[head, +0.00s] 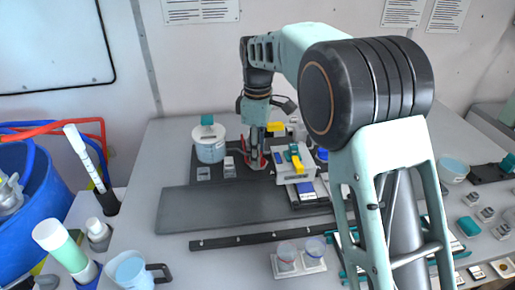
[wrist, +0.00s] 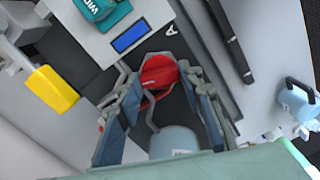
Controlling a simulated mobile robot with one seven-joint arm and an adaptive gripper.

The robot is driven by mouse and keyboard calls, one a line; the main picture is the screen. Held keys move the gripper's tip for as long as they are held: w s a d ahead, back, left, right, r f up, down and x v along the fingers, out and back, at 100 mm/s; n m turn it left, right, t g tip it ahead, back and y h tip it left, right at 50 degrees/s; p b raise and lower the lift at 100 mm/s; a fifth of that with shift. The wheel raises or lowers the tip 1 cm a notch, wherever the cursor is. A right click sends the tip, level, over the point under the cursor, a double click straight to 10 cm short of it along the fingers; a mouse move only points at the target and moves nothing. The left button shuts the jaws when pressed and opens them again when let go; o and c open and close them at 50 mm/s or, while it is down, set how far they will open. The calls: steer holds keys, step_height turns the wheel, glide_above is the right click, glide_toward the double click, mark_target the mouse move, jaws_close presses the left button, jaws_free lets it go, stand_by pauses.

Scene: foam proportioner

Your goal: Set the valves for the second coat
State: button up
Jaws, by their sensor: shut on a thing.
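My gripper (wrist: 160,88) points down at the valve assembly, its two fingers closed around a red valve handle (wrist: 160,72). In the head view my gripper (head: 255,158) is at the back of the table, with red showing beside it. A yellow handle (wrist: 52,90) lies to the left in the wrist view; a yellow handle (head: 275,127) also shows behind my gripper in the head view. A white box (head: 296,176) with a green and yellow piece on top stands just right of my gripper. My fingers hide part of the red handle, and its exact angle is unclear.
A white pot (head: 210,149) with a teal cap stands left of my gripper. A dark flat plate (head: 230,208) lies in front. Two small cups (head: 287,256) and a blue-grey mug (head: 133,271) stand nearer. A blue drum (head: 40,190) is at the left. My arm covers the right middle.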

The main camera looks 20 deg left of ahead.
steer(key=m+p, duration=0.1)
steer(key=m, duration=0.2)
steer(key=shift+r+m, duration=0.1)
steer(key=shift+m, duration=0.3)
steer(key=m+p, duration=0.1)
steer(key=m, duration=0.2)
steer(key=shift+m, duration=0.3)
steer(key=m+p, duration=0.1)
steer(key=m, duration=0.5)
steer(key=shift+m, duration=0.3)
steer(key=o, duration=1.2)
steer(key=shift+c, duration=0.2)
step_height(320, 180, up, 12)
